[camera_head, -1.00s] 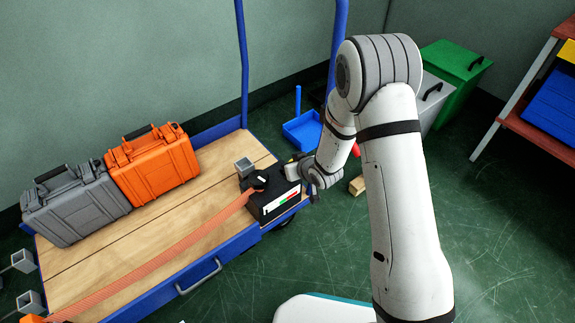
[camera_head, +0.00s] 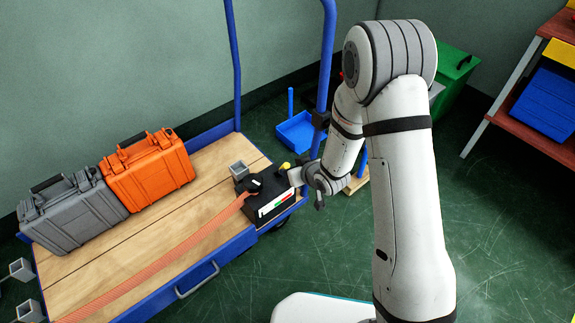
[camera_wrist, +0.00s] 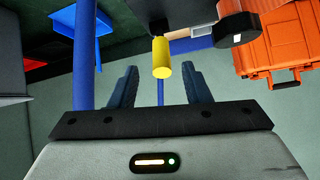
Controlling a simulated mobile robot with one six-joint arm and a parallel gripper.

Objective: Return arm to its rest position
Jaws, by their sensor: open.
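My gripper (camera_wrist: 160,88) is open, with its two dark fingers spread apart in the wrist view. A yellow cylinder (camera_wrist: 161,57) shows in the gap between the fingers, and nothing is visibly clamped. In the head view my arm is bent, with its wrist low beside the black box (camera_head: 268,196) at the cart's right end. A small yellow part (camera_head: 285,166) shows at that box, close to my gripper. The fingertips are too small to make out in the head view.
The blue cart (camera_head: 200,288) has a wooden deck (camera_head: 150,245) with an orange case (camera_head: 148,172), a grey case (camera_head: 72,210) and an orange strap (camera_head: 165,258). Its blue upright (camera_head: 327,60) stands close behind my wrist. A blue tray (camera_head: 297,132) lies beyond; a shelf (camera_head: 535,110) stands right.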

